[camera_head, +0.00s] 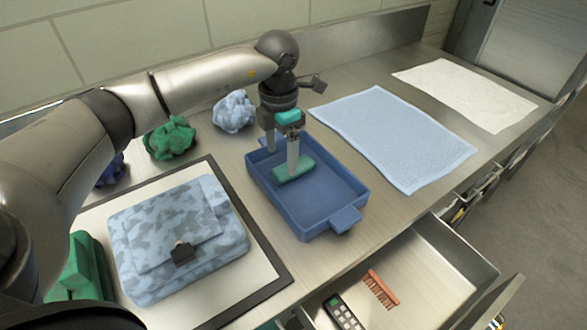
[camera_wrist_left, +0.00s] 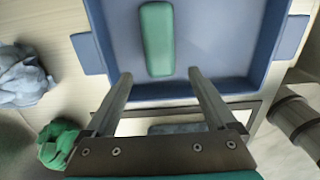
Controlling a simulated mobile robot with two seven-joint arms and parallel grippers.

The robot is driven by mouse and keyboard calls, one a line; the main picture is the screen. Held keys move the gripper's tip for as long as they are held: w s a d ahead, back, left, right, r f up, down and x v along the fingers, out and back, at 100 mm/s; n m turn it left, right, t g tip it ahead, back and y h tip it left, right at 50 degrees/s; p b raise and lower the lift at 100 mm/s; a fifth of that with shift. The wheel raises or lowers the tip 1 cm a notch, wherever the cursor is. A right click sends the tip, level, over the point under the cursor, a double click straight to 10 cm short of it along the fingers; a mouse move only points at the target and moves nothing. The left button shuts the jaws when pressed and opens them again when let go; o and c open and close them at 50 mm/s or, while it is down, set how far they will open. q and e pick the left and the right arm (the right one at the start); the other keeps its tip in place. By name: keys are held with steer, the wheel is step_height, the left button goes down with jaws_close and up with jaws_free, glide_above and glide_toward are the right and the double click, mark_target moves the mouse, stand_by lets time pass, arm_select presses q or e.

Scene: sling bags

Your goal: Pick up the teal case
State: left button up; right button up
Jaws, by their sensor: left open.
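The teal case (camera_head: 295,168) is a small rounded block lying in the blue tray (camera_head: 337,222), towards the tray's back left. In the left wrist view the case (camera_wrist_left: 157,40) lies lengthwise on the tray floor, ahead of my fingertips and roughly in line with the gap between them. My left gripper (camera_head: 281,162) reaches down over the tray. Its fingers are apart with nothing between them in the left wrist view (camera_wrist_left: 160,75). In the head view one finger hides part of the case. My right gripper is not in view.
A camouflage sling bag (camera_head: 178,238) lies on a dark-edged mat (camera_head: 268,262) to the left. Crumpled green (camera_head: 170,138) and light blue (camera_head: 234,111) cloths lie behind. A flat blue towel (camera_head: 394,138) lies right of the tray. An open drawer (camera_head: 440,262) holds an orange brush (camera_head: 381,289).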

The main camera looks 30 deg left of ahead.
mark_target(283, 170)
arm_select(q)
step_height(283, 170, down, 4)
steer(key=shift+d+f, duration=0.1)
steer(key=shift+c, duration=0.2)
jaws_close()
stand_by(0.5)
steer(key=shift+r, duration=0.25)
